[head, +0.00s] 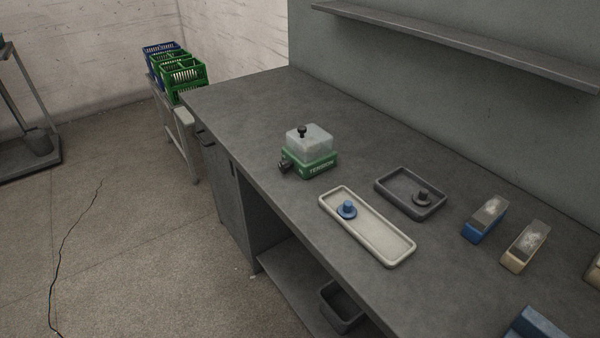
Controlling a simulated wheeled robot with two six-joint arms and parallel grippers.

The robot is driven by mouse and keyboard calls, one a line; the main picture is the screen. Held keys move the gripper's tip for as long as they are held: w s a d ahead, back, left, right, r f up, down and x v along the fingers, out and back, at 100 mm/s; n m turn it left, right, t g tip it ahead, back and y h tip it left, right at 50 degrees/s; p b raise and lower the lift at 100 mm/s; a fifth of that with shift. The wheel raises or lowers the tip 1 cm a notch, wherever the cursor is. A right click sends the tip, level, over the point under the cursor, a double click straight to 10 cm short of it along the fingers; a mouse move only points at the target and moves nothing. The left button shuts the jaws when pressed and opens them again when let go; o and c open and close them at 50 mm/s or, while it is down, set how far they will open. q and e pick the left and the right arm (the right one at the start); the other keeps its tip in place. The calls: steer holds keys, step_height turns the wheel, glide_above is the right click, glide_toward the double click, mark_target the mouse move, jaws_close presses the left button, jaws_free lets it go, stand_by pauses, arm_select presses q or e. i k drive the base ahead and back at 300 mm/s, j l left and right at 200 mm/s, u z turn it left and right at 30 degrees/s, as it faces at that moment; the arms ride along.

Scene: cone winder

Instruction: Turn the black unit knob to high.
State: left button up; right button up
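A small green unit (310,164) with a clear, cloudy cover (311,143) stands on the grey workbench (250,109). A black knob (302,130) sits on top of the cover. Another black knob-like part (284,166) sticks out of the unit's left side. Its setting is too small to read. Neither of my grippers is in view.
A light tray (390,247) holds a blue knobbed part (347,209). A dark tray (384,186) holds a dark knobbed part (422,197). Blue (484,222) and cream (524,247) containers stand at right. A shelf (450,40) hangs above. The bench's far left is clear.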

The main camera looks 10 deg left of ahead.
mark_target(284, 166)
steer(key=j+z, duration=0.2)
steer(key=z, duration=0.2)
steer(key=j+z, duration=0.2)
steer(key=z, duration=0.2)
steer(key=j+z, duration=0.15)
steer(key=z, duration=0.2)
steer(key=k+j+z, duration=0.1)
steer(key=z, duration=0.3)
steer(key=j+z, duration=0.25)
steer(key=z, duration=0.15)
steer(key=k+j+z, duration=0.15)
steer(key=z, duration=0.3)
steer(key=k+j+z, duration=0.15)
steer(key=z, duration=0.25)
steer(key=k+j+z, duration=0.15)
steer(key=z, duration=0.3)
steer(key=k+j+z, duration=0.2)
steer(key=z, duration=0.2)
steer(key=k+j+z, duration=0.35)
steer(key=k, duration=0.25)
steer(key=k+z, duration=0.4)
steer(key=k, duration=0.25)
